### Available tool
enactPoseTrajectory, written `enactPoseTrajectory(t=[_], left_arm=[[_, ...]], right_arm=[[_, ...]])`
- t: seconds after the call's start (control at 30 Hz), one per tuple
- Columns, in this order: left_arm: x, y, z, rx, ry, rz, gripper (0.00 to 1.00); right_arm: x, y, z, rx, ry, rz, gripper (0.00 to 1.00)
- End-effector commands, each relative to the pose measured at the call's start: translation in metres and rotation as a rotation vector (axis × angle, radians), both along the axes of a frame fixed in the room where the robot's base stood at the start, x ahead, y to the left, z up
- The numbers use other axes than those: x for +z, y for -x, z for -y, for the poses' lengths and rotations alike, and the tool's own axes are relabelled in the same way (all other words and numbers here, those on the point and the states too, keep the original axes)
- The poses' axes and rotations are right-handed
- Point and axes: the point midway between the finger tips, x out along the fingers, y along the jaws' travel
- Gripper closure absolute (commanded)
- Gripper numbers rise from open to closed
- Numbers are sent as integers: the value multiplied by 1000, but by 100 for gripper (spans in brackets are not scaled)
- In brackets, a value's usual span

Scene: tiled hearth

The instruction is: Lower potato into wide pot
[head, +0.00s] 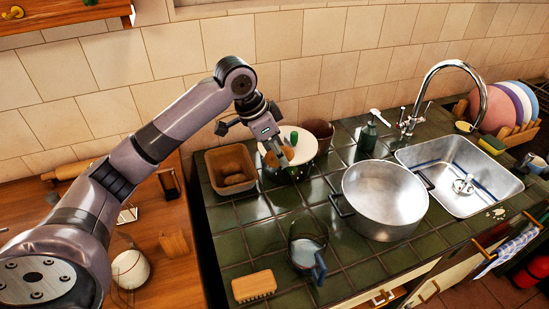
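The wide pot (378,200) is a large silver metal pot with dark side handles, standing open and empty on the green tiled counter, left of the sink. My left gripper (279,154) hangs at the back of the counter, left of the wide pot and higher than the counter. It appears shut on a brown potato (271,159), partly hidden by the fingers. A tan bin (215,158) left of the gripper holds another brown, potato-like thing (234,180). My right gripper is out of view.
A dark pot with a pale top (303,143) stands behind the gripper. A soap bottle (367,136), tap (481,92) and sink (440,155) are at the right.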

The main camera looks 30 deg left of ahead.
Motion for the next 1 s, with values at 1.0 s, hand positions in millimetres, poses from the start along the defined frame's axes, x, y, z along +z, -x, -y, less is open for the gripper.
enactPoseTrajectory(t=[1.0], left_arm=[[-8, -95, 166, -3, 1, 0, 89]], right_arm=[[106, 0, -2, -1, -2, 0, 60]])
